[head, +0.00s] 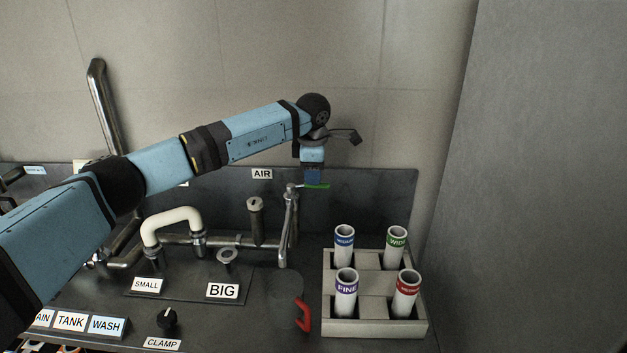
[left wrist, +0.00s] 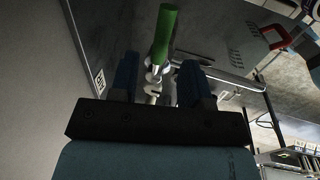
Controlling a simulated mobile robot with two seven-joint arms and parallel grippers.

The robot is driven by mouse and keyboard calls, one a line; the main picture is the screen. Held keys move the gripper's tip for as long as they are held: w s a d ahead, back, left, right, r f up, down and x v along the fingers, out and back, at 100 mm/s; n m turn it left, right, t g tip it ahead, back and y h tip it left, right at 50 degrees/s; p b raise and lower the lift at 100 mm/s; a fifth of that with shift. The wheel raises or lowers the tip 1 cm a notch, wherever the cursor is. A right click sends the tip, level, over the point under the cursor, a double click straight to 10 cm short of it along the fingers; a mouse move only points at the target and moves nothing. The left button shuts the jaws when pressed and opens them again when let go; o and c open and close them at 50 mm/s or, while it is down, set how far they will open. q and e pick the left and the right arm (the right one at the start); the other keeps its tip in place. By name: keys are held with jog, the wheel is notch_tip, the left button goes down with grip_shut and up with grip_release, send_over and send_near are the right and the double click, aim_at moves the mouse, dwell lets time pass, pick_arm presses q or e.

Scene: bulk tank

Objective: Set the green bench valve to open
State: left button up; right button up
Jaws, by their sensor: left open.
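The green bench valve handle (head: 317,186) sits on top of a metal pipe riser near the back of the bench, to the right of the AIR label. It shows as a green lever (left wrist: 165,38) in the left wrist view, with its metal stem (left wrist: 155,72) below it. My left gripper (head: 314,180) is at the handle in the head view. In the left wrist view its two blue fingers (left wrist: 158,78) stand apart, with the lever and stem seen between and beyond them. I cannot tell whether a finger touches the lever. My right gripper is not in view.
A rack (head: 375,325) with several labelled tubes stands to the right of the valve. A white curved pipe (head: 170,218), a red hook-like handle (head: 303,314) and a black CLAMP knob (head: 167,317) are on the bench. A grey wall panel (head: 540,180) closes the right side.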

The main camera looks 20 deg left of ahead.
pick_arm(q)
jog(key=shift+w+a+f, duration=0.1)
jog(key=shift+w+f, duration=0.05)
jog(key=shift+f, duration=0.7)
jog(key=shift+w+f, duration=0.15)
jog(key=shift+f, duration=0.65)
grip_shut()
